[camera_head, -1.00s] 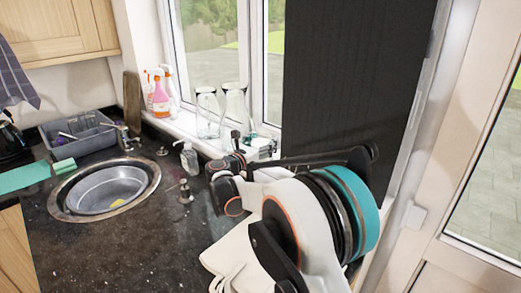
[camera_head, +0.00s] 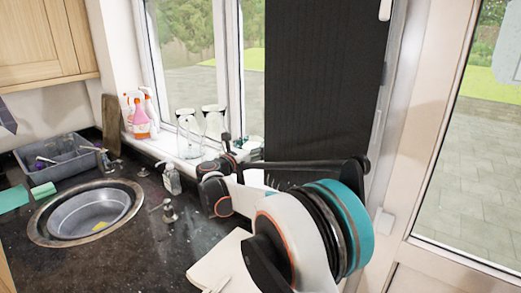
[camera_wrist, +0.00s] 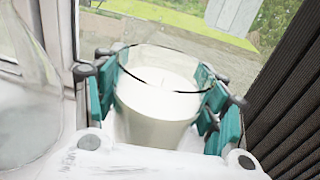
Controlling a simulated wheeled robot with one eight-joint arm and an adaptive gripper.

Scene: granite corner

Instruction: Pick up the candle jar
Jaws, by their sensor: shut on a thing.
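The candle jar (camera_wrist: 152,104) is a clear glass with a white candle inside. It fills the middle of the wrist view, between the teal finger pads of my gripper (camera_wrist: 160,88). My gripper is shut on the jar, with pads touching both sides. In the head view my gripper (camera_head: 240,150) is at the windowsill, partly behind my own arm. The jar is not clearly visible there. I cannot tell whether its base is on the sill or lifted.
Upturned glasses (camera_head: 188,135) stand on the sill left of my gripper, close to the jar. Spray bottles (camera_head: 140,117) stand farther left. A soap bottle (camera_head: 172,180) and the sink (camera_head: 40,226) are on the dark worktop. A dark blind (camera_head: 318,75) hangs at the right.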

